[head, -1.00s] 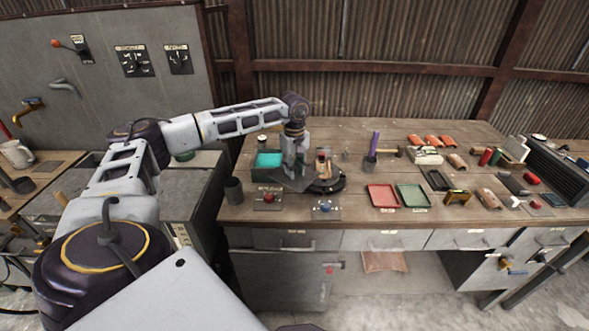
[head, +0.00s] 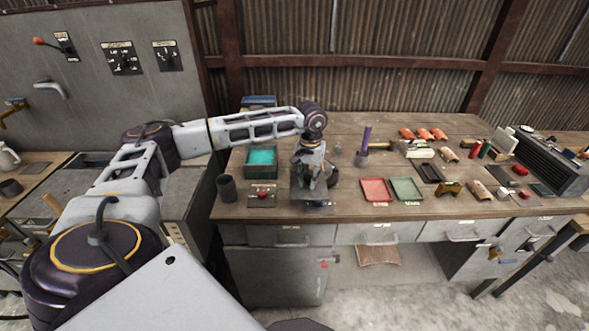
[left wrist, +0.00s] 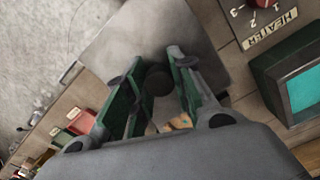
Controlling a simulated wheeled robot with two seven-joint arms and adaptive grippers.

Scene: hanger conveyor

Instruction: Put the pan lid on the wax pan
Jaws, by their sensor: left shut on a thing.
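The wax pan (head: 247,175) is a dark green square box with bright teal wax in it, at the left of the bench. It also shows at the right edge of the left wrist view (left wrist: 264,78). My left gripper (head: 312,182) is right of the pan. In the left wrist view my left gripper (left wrist: 152,88) is shut on the black knob (left wrist: 157,80) of the pan lid, a flat grey plate (left wrist: 128,40). In the head view the lid (head: 299,196) is partly hidden by the gripper and is clear of the pan. My right gripper is out of view.
A control with a red knob (head: 262,194) sits in front of the pan, and a dark cup (head: 226,188) stands left of it. Red (head: 376,190) and green (head: 407,189) trays lie to the right. A dark round stand (head: 334,178) is partly hidden behind the gripper.

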